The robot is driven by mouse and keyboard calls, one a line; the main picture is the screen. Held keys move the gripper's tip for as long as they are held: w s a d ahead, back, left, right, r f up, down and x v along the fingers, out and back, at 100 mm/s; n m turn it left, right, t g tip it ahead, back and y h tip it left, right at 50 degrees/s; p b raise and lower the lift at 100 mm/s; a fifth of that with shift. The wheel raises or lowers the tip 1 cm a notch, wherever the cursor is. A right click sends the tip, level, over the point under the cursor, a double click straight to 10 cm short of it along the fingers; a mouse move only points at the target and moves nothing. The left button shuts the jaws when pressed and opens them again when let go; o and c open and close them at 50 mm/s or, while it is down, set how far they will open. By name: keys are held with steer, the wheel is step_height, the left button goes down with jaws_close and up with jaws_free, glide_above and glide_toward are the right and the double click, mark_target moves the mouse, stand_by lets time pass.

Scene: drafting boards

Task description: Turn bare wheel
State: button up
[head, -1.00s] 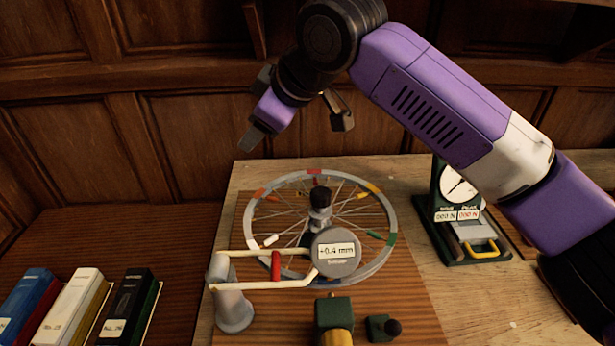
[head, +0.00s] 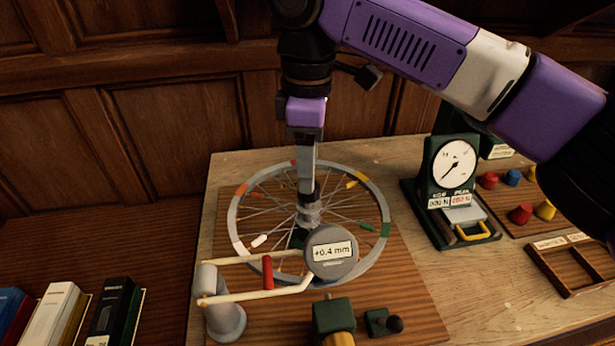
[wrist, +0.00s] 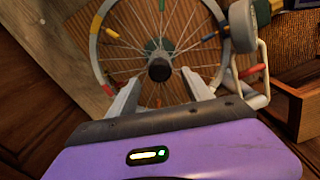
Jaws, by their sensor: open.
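The bare spoked wheel (head: 382,196) lies flat on a wooden board, with coloured marks around its grey rim and a dark knob at its hub. My gripper (head: 307,190) points down over the hub in the head view and hides part of the knob. In the wrist view my gripper (wrist: 162,78) is open, with one finger on each side of the hub knob (wrist: 159,69) and nothing held. I cannot tell if the fingers touch it. A round dial gauge (head: 331,253) at the near rim reads +0.4 mm.
The gauge's pale arms run to a grey post (head: 226,318) at front left. A green block (head: 333,315) and a small black-knobbed block (head: 383,322) stand in front. A force dial (head: 454,165) and a wooden tray (head: 575,264) are at right. Books (head: 52,316) stand at left.

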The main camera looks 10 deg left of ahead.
mark_target(309, 204)
steer(key=shift+f, duration=1.85)
jaws_close()
